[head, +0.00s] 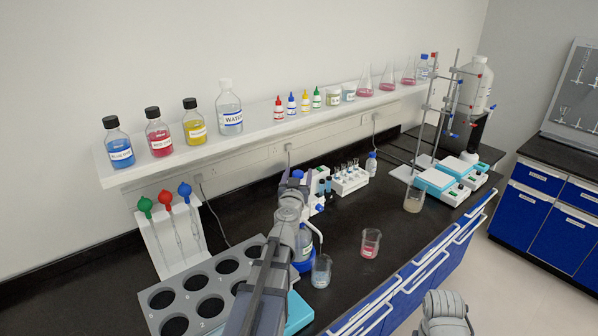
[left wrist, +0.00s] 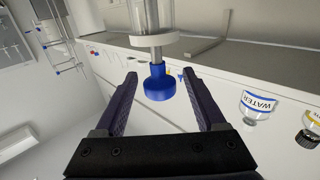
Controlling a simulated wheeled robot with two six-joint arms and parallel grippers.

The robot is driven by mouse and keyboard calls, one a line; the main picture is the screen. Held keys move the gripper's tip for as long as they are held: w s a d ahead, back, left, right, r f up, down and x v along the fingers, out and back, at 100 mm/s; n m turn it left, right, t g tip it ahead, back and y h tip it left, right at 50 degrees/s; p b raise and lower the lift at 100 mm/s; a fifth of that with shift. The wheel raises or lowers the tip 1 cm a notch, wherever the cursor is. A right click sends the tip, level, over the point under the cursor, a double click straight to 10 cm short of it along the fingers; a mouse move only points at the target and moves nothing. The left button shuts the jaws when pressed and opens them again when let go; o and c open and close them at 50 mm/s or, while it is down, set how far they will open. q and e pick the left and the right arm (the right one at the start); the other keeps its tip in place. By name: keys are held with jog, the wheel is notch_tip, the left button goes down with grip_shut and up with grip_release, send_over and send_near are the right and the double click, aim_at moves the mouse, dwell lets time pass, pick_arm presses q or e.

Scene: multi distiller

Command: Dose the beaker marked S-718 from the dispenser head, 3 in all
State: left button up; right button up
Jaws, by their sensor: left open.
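The bottle-top dispenser (head: 303,244) stands mid-bench in the head view, with a blue top and a bent spout, partly covered by my left arm. In the left wrist view its blue cap (left wrist: 160,85) lies between the spread fingers of my left gripper (left wrist: 159,74), which is open, with gaps on both sides. A labelled beaker (head: 320,272) with pale bluish content stands beneath or close to the spout. A beaker with red content (head: 370,243) stands to its right, and another beaker (head: 413,200) farther back. Their labels are too small to read.
A grey rack with round holes (head: 158,299) lies at the front left, beside a pipette stand (head: 184,268). A wall shelf (head: 262,122) holds bottles and flasks. Vial racks, teal devices and clamp stands stand behind. Bench is clear between the red beaker and the vial rack (head: 350,182).

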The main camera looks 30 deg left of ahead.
pick_arm(q)
jog(key=v, duration=0.5)
